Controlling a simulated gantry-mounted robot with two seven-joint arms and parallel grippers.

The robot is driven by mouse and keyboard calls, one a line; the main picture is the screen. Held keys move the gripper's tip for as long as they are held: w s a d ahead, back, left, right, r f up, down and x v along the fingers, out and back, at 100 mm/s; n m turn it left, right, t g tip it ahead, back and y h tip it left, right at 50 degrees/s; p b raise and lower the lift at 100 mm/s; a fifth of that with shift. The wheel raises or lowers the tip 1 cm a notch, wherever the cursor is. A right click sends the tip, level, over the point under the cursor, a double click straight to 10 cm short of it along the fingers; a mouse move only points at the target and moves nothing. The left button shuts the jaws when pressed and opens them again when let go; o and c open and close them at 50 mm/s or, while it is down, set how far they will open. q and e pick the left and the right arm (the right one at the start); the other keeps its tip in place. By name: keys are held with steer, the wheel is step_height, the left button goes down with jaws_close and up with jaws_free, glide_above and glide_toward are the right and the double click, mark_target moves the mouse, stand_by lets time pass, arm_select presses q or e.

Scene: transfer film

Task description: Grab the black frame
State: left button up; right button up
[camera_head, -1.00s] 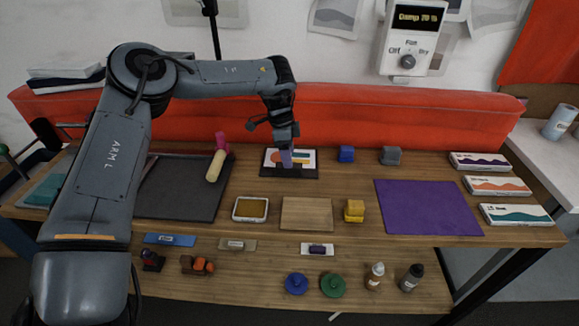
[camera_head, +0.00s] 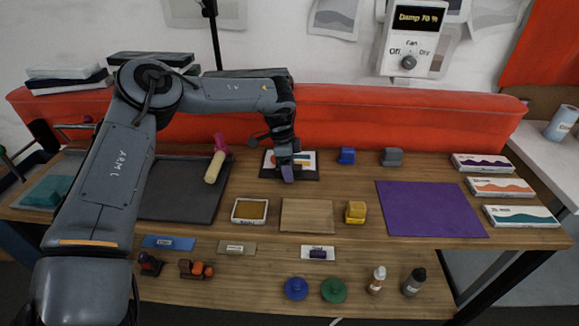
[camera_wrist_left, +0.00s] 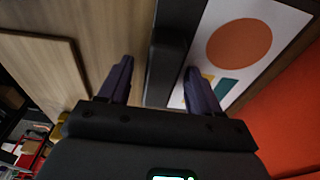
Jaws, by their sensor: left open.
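The black frame (camera_head: 310,174) lies on the wooden table below the red backrest, with a print of coloured shapes inside it. My left gripper (camera_head: 288,174) is over the frame's near edge, pointing down, and covers part of the print. In the left wrist view the frame's black bar (camera_wrist_left: 168,50) stands between the two purple fingers of my left gripper (camera_wrist_left: 155,80), which are apart. The bar runs up from between them, nearer the right finger. I cannot tell whether either finger touches it. My right gripper is not in view.
A wooden board (camera_head: 307,215), a framed tray (camera_head: 250,211) and a yellow block (camera_head: 356,212) stand in front of the frame. Blue (camera_head: 346,155) and grey (camera_head: 391,157) blocks are to its right. A pink-handled roller (camera_head: 215,162) lies left. A purple sheet (camera_head: 430,208) covers the right side.

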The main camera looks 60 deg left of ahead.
arm_select(q)
steer(key=shift+c, duration=0.3)
steer(key=c, duration=1.1)
